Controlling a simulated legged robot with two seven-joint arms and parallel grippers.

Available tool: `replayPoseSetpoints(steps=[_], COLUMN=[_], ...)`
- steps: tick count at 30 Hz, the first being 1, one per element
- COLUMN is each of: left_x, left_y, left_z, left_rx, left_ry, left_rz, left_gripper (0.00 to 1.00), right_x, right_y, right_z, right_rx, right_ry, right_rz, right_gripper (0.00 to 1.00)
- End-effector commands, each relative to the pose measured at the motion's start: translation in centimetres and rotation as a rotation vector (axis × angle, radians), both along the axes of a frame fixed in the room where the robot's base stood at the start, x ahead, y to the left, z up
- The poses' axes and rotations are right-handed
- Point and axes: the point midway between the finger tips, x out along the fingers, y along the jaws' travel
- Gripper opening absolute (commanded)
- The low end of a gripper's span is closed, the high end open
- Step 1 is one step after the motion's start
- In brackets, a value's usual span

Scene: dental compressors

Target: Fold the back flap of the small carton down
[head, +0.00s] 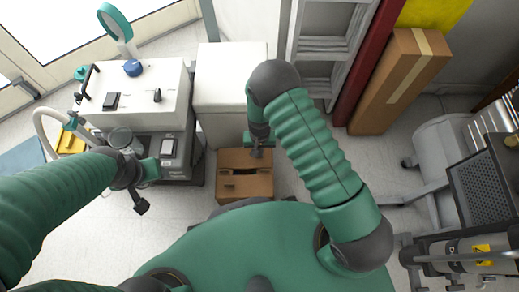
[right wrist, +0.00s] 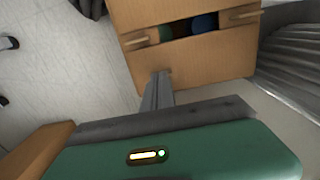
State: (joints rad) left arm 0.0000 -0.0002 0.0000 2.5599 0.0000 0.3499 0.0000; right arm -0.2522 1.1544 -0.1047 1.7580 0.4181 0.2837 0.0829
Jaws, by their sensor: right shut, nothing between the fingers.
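The small carton (head: 262,187) stands on the floor below the white cabinet. Its back flap (head: 233,158) lies roughly flat over the top, and a narrow dark gap separates it from the front flap. In the right wrist view the carton (right wrist: 205,62) shows dark and blue contents through the gap. My right gripper (head: 257,151) is shut and empty at the back flap; its fingertips (right wrist: 160,76) overlap the flap in the wrist view, and I cannot tell whether they touch. My left gripper (head: 140,200) hangs by the grey unit, away from the carton; its jaw opening is unclear.
A white cabinet (head: 222,100) stands close behind the carton. A ladder (head: 325,45) and a tall cardboard box (head: 400,80) lean at the back right. Floor right of the carton is partly hidden by my arm.

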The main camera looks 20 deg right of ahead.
Motion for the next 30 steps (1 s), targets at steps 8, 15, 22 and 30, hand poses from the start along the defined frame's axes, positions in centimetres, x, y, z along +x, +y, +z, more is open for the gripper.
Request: replayPoseSetpoints(steps=[8,15,22,30], left_x=[0.0,0.0,0.0,0.0], left_y=[0.0,0.0,0.0,0.0], left_z=[0.1,1.4,3.5,8.2], left_rx=[0.000,0.000,0.000,0.000], left_ry=[0.000,0.000,0.001,0.000], left_rz=[0.000,0.000,0.000,0.000], left_gripper=[0.55,0.55,0.55,0.55], right_x=[-0.9,-0.9,-0.7,-0.8], right_y=[0.2,0.2,-0.1,-0.3], right_z=[-0.4,0.9,3.1,10.2], right_rx=[0.001,0.001,0.002,0.003], right_ry=[0.017,0.019,0.017,0.020], right_rz=[0.002,0.003,0.001,0.004], right_gripper=[0.00,0.00,0.00,0.00])
